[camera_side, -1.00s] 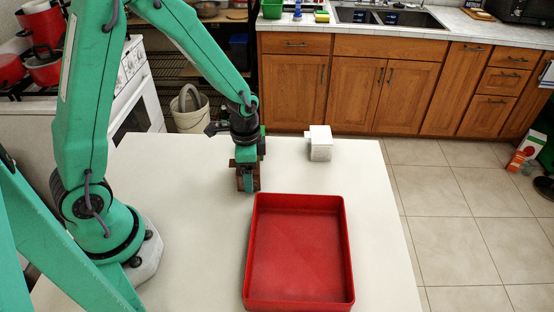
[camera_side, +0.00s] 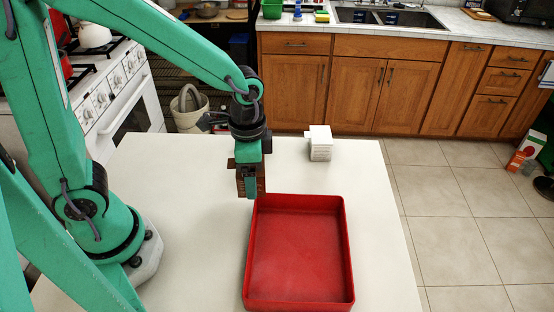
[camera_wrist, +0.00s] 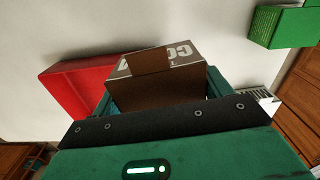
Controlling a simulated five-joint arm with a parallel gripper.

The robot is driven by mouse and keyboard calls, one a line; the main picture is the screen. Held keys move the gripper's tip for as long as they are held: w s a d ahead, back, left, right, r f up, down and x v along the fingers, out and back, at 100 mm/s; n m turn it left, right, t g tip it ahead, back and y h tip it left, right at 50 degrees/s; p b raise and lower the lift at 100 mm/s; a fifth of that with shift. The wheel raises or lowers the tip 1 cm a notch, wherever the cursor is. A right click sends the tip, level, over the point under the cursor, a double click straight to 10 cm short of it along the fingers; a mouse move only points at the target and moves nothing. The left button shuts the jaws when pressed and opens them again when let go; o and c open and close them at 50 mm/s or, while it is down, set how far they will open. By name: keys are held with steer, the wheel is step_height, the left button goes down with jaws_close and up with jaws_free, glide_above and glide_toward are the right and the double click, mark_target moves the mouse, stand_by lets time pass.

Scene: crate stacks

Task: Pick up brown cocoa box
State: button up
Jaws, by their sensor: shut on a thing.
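The brown cocoa box (camera_side: 243,185) is between the fingers of my gripper (camera_side: 251,182), near the far left corner of the red tray in the side view. My gripper is shut on it, and the fingers hide part of its sides. The wrist view shows the brown box (camera_wrist: 155,88) between the green fingers, with white lettering on a grey band. The box appears raised off the table, though the gap under it is hard to judge.
An empty red tray (camera_side: 348,250) lies on the white table (camera_side: 195,225); it also shows in the wrist view (camera_wrist: 75,92). A white box (camera_side: 320,145) stands at the back of the table. A green box (camera_wrist: 283,27) shows in the wrist view. The table's left part is clear.

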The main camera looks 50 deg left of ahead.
steer(key=shift+s+d+r, duration=0.45)
steer(key=shift+d+r, duration=0.1)
steer(key=shift+d, duration=0.25)
